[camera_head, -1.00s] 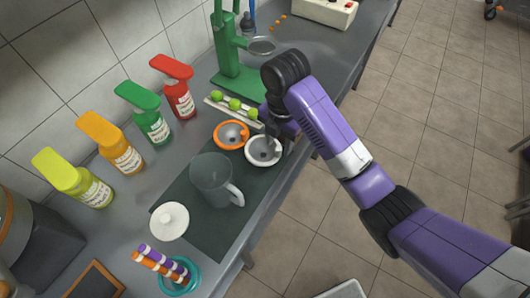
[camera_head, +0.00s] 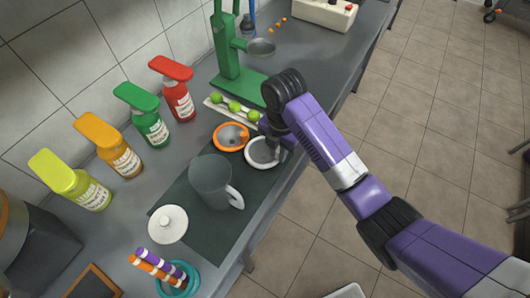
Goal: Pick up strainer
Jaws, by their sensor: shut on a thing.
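A round white-rimmed strainer (camera_head: 262,153) with a grey bowl is at the far end of the dark mat, near the counter's front edge. My gripper (camera_head: 280,145) is at its right rim and shut on it. The fingertips are mostly hidden by my dark wrist, and I cannot tell if the strainer is clear of the counter. A similar orange-rimmed strainer (camera_head: 231,137) lies just to its left.
A grey jug (camera_head: 212,183) stands on the dark mat (camera_head: 205,235) close to the strainers. A white lid (camera_head: 168,224) lies nearer. Green limes (camera_head: 234,106) sit on a holder behind, by the green press (camera_head: 236,75). Several spray bottles (camera_head: 124,160) line the wall.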

